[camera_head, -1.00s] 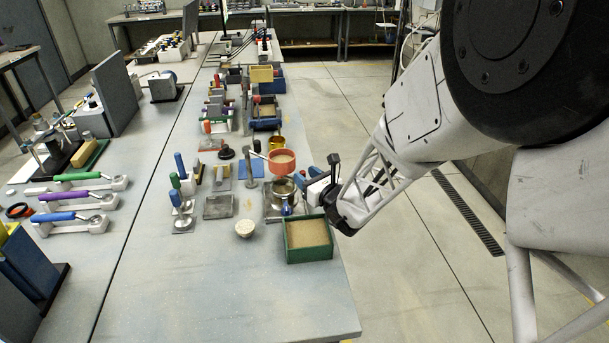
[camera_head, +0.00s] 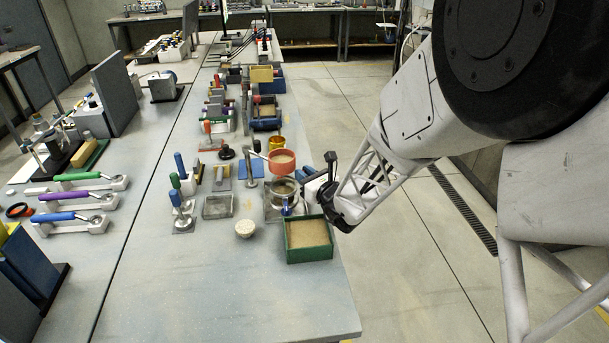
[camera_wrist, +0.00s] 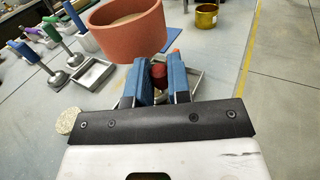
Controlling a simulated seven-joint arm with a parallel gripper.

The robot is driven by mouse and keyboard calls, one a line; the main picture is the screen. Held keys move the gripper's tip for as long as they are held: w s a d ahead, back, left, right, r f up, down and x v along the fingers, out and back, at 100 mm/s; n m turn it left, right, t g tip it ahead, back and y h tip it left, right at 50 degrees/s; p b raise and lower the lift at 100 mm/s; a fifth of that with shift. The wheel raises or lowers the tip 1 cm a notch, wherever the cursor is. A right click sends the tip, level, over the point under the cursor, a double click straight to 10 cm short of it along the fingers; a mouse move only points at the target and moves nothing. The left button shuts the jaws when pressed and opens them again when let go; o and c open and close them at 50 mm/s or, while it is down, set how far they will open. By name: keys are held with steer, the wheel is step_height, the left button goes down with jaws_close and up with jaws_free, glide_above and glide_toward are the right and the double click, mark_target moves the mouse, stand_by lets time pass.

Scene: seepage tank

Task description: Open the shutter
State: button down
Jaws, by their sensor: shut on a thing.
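A red round vessel (camera_head: 281,161) of sandy material is held above a steel pan (camera_head: 284,190), beside a grey post (camera_head: 247,168). The vessel also fills the upper middle of the wrist view (camera_wrist: 125,30). My gripper (camera_head: 313,180) is at its right side, low near its underside. In the wrist view, the blue fingers of my gripper (camera_wrist: 157,78) are closed around a small dark red knob (camera_wrist: 158,74), apparently the shutter's handle. The shutter plate itself is hidden, so I cannot tell its position.
A green box of sand (camera_head: 308,238) stands close in front of my gripper. A yellow cup (camera_head: 276,143) stands behind. The near table end is clear.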

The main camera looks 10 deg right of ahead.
steer(key=shift+w+d, duration=0.1)
steer(key=shift+w+d+n+g+y, duration=0.15)
steer(key=shift+w+n+g+y, duration=0.2)
steer(key=shift+n+g+y, duration=0.55)
steer(key=shift+w+d+n+g+y, duration=0.1)
steer(key=shift+w+n+g+y, duration=0.3)
steer(key=shift+n+g+y, duration=0.55)
steer(key=shift+w+d+n+g+y, duration=0.15)
steer(key=shift+w+n+g+y, duration=0.2)
steer(key=shift+n+g+y, duration=0.55)
steer(key=shift+m, duration=0.25)
steer(key=c, duration=1.1)
jaws_free()
steer(key=shift+o, duration=0.2)
steer(key=shift+d, duration=0.1)
steer(key=v, duration=0.7)
steer(key=shift+s+d, duration=0.2)
steer(key=shift+d, duration=0.05)
steer(key=shift+s+a+y, duration=0.1)
steer(key=shift+y, duration=0.15)
